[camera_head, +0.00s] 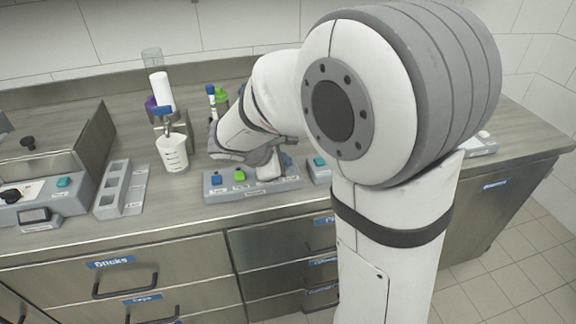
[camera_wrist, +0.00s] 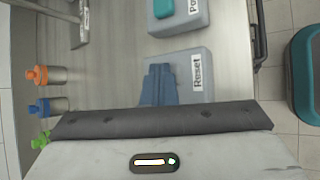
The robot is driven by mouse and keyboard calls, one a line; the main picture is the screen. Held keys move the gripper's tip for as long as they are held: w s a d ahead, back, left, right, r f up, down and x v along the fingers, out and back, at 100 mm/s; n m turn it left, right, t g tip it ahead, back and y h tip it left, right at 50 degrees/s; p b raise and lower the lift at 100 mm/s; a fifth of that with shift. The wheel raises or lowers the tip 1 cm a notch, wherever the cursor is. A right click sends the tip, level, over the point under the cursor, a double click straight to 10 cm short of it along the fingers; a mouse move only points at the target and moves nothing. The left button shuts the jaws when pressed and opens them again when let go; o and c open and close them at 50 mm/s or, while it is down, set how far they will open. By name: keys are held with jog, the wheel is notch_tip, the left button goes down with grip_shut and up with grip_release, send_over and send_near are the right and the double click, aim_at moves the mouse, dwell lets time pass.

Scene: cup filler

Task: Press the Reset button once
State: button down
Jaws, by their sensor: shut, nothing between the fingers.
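The grey button panel (camera_head: 250,193) stands near the counter's front edge, with a blue button (camera_head: 216,180) and a green button (camera_head: 239,175) showing on its left part. In the wrist view, the panel's end (camera_wrist: 208,85) carries a label reading Reset (camera_wrist: 197,72). My gripper (camera_wrist: 160,72) is shut and empty, its blue-grey fingers over the panel beside that label. In the head view, my gripper (camera_head: 287,162) is over the panel's right end. The Reset button itself is hidden by the fingers. I cannot tell whether they touch it.
A small Power box (camera_wrist: 182,15) with a teal button (camera_wrist: 164,8) stands close beside the panel. A white measuring cup (camera_head: 173,155) under a tap stands left of the panel. Several bottles stand behind it, including one with an orange cap (camera_wrist: 38,75).

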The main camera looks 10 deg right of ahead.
jog(key=shift+r+p, duration=0.6)
jog(key=shift+r, duration=0.25)
notch_tip(320, 180, up, 5)
jog(key=p, duration=0.4)
dwell(0.6)
